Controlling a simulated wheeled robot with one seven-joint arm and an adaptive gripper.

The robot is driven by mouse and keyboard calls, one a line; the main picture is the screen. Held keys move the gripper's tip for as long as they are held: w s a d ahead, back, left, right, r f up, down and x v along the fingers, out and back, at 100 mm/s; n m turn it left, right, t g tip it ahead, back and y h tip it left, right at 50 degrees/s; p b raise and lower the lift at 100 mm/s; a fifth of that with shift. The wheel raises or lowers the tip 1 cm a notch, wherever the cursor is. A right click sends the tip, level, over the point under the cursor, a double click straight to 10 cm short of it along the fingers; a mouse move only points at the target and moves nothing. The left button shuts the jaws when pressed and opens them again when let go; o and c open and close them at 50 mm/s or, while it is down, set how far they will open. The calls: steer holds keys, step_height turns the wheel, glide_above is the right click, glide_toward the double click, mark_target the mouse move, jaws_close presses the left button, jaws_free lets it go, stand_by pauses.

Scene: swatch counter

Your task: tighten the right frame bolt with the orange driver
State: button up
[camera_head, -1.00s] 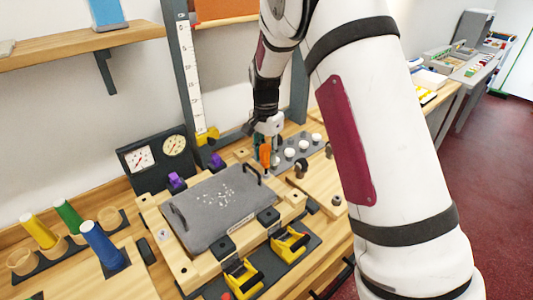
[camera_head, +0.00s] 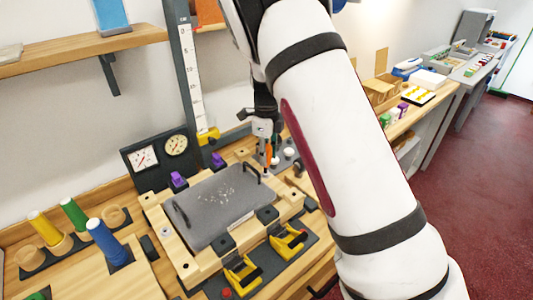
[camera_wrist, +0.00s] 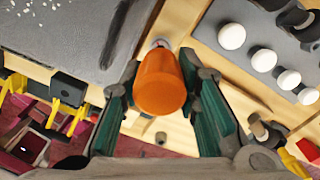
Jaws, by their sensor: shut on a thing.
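My gripper (camera_head: 264,138) is upright over the right back corner of the wooden frame (camera_head: 188,262), shut on the orange driver (camera_head: 268,153). In the wrist view the driver's orange handle (camera_wrist: 160,85) sits between the green-padded fingers of my gripper (camera_wrist: 160,104), pointing down at the wood. A small silver round part (camera_wrist: 160,44) shows just past the handle; I cannot tell whether it is the driver's shaft or the right frame bolt. The handle hides most of the contact spot. A dark grey plate (camera_head: 215,203) with a black handle lies in the frame beside the driver.
Yellow toggle clamps (camera_head: 288,240) stand at the frame's front. White knobs (camera_wrist: 232,36) on a grey strip lie right of the driver. A gauge panel (camera_head: 160,155) and ruler post (camera_head: 186,80) stand behind. Colored handles (camera_head: 103,240) stand at left.

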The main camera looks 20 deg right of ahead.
steer(key=shift+f, duration=0.1)
steer(key=o, duration=0.9)
steer(key=n, duration=0.7)
steer(key=shift+w+b, duration=0.1)
steer(key=shift+b, duration=0.25)
steer(key=n, duration=0.4)
steer(key=shift+n, duration=0.3)
steer(key=n, duration=0.3)
steer(key=shift+b, duration=0.4)
